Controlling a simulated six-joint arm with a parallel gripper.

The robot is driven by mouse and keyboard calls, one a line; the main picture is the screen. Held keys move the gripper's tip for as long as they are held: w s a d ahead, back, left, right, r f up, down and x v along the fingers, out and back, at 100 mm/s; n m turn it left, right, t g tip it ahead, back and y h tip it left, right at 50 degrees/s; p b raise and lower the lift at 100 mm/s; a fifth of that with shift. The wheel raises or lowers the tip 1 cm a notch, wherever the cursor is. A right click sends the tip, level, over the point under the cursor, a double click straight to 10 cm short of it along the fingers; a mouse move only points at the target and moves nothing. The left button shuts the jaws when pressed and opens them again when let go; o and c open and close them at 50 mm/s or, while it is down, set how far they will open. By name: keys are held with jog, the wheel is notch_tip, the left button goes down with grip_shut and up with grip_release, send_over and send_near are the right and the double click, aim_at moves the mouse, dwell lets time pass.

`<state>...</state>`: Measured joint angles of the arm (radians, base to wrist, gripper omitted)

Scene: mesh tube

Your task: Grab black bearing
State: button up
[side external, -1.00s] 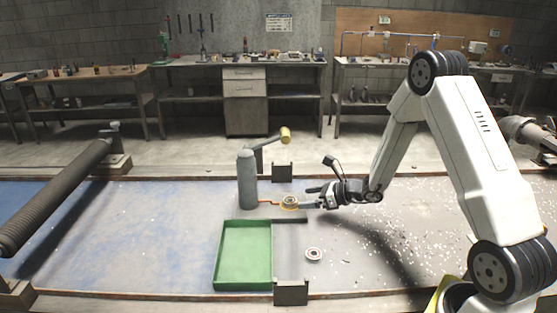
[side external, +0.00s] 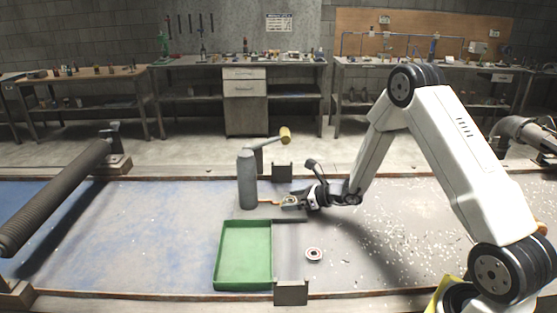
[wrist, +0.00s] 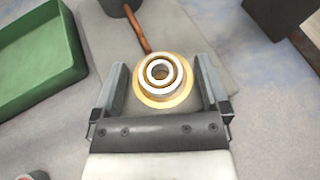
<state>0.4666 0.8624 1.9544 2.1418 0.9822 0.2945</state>
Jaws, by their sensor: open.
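A round bearing (wrist: 160,72) with pale rings and a dark centre sits on a gold-coloured round seat (wrist: 147,97) in the wrist view. My gripper (wrist: 161,66) is open, with one finger on each side of the seat and bearing. No grip is visible. In the side view my gripper (side external: 292,203) is low at the seat and mostly hides the bearing. A second small ring-shaped bearing (side external: 314,254), with dark and pale rings, lies flat on the table to the right of the green tray. Neither bearing looks plainly black.
A green tray (side external: 217,262) stands at front left. A grey cylindrical post (side external: 248,180) with an arm and gold knob (side external: 285,136) stands just left of the seat, joined by a copper-coloured rod (wrist: 137,27). Dark blocks (side external: 291,293) stand nearby.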

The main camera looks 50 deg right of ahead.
grip_shut()
dwell(0.3)
jog(key=shift+r, duration=0.15)
jog(key=shift+r, duration=0.75)
jog(key=s+a+r, duration=0.2)
jog(key=s+r, duration=0.9)
jog(key=s, duration=0.2)
jog(key=shift+s+a+r, duration=0.15)
jog(key=shift+s+a, duration=0.15)
jog(key=shift+s, duration=0.1)
